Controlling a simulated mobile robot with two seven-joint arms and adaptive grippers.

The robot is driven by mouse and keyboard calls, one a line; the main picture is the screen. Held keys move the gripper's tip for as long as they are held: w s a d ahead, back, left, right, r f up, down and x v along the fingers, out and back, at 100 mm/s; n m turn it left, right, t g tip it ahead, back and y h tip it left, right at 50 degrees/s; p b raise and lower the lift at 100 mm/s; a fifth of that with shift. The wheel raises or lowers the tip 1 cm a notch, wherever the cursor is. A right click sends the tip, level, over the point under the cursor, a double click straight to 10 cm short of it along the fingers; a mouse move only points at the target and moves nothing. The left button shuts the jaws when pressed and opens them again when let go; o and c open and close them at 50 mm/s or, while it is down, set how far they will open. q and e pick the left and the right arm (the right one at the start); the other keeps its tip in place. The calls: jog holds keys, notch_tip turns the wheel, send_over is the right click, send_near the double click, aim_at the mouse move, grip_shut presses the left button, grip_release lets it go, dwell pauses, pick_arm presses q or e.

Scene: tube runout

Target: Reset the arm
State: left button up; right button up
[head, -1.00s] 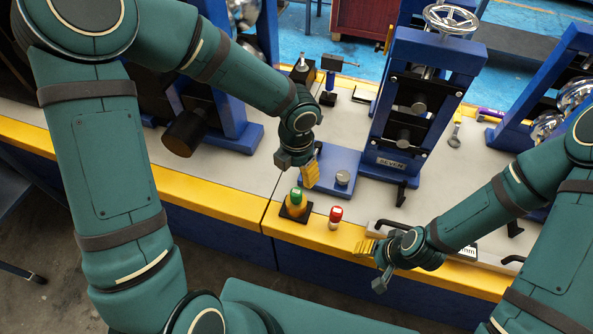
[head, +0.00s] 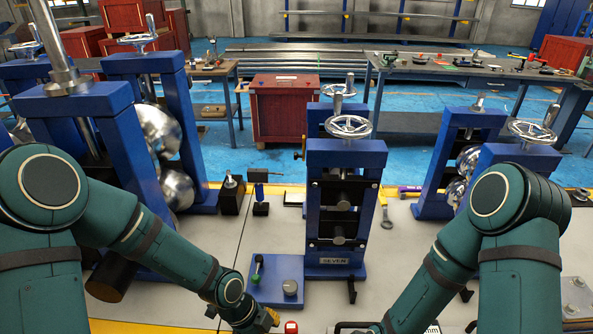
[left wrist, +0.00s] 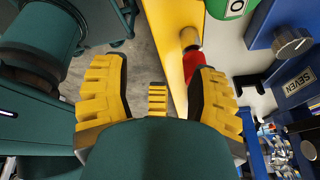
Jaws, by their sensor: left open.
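My left gripper (head: 270,318) hangs at the bottom of the head view, in front of the blue base plate (head: 268,268). In the left wrist view the red post (left wrist: 194,68) shows partly behind one finger, and a green-topped control (left wrist: 234,8) is cut off at the top edge. My right arm reaches down at the right; its gripper is outside the frame.
The roll stand marked SEVEN (head: 345,205) rises behind the plate. The plate carries a silver knob (head: 292,287) and a green-tipped lever (head: 257,265). Benches and a red cabinet (head: 285,108) stand behind.

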pick_arm(q)
jog(key=f+n, duration=0.1)
jog(key=n, duration=0.2)
jog(key=s+f+n, duration=0.1)
jog(key=n, duration=0.2)
jog(key=f+n, duration=0.1)
jog(key=n, duration=0.2)
jog(key=shift+s+d+f+n+t+h, duration=0.2)
jog(key=shift+s+n+t+h, duration=0.1)
jog(key=shift+s+t+h, duration=0.1)
jog(key=a+f+n, duration=0.1)
jog(key=n, duration=0.4)
jog(key=s+a+f+n+t, duration=0.1)
jog(key=f+n, duration=0.1)
jog(key=n, duration=0.2)
jog(key=s+a+f+n+y, duration=0.1)
jog(key=n, duration=0.4)
jog(key=shift+s+f+n+t, duration=0.15)
jog(key=shift+n+t, duration=0.15)
